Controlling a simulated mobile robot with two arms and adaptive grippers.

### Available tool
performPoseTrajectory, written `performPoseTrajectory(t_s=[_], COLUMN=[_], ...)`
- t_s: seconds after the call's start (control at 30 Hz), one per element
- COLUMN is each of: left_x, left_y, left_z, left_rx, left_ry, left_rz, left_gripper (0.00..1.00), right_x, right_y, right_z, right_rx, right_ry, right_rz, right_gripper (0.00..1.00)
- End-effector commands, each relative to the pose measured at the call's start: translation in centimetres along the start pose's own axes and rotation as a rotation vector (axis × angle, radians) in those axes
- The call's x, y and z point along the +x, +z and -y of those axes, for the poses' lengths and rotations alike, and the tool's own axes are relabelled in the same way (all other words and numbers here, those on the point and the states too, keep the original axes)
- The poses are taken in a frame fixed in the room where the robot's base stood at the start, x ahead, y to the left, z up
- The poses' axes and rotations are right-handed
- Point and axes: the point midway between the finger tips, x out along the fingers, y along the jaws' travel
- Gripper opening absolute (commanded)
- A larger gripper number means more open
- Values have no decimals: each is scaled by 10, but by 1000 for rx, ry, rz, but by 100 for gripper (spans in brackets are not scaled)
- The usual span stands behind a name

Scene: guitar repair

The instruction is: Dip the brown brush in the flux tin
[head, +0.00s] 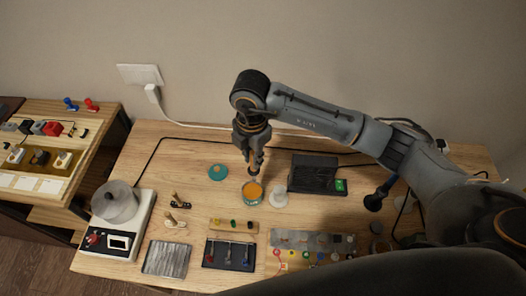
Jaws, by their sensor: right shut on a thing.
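The flux tin (252,201) stands open near the middle of the workbench. It is a small round teal tin with orange contents showing at the top. A teal round lid (217,172) lies to its left. My right gripper (253,163) comes down from above, just behind and over the tin. It is shut on a thin, roughly upright brown tool that looks like the brown brush (254,169). The fingers hide much of the brush, and I cannot tell whether its tip touches the flux. My left gripper is not in view.
A small white-topped container (279,197) stands just right of the tin. A black case (314,174) lies behind it to the right. A black tool tray (229,254) and a grey metal tray (167,258) lie in front. A scale-like device (117,222) stands at left.

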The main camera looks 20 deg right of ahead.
Motion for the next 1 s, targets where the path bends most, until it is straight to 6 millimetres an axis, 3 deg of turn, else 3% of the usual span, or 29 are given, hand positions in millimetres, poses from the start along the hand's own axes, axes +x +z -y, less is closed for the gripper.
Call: performPoseTrajectory(t_s=[0.03, 0.17, 0.7, 1.0], left_x=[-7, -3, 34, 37], left_y=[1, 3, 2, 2], left_z=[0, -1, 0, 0], left_rx=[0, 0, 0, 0], left_ry=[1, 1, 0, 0], left_rz=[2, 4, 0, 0], left_gripper=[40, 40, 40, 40], right_x=[-2, 5, 56, 62], right_y=[-2, -4, -4, -3], right_z=[-1, -3, -2, -2], right_rx=[7, 15, 14, 14], right_ry=[-2, -1, 0, 1], right_rz=[0, 2, 2, 2], right_gripper=[0, 0, 0, 0])
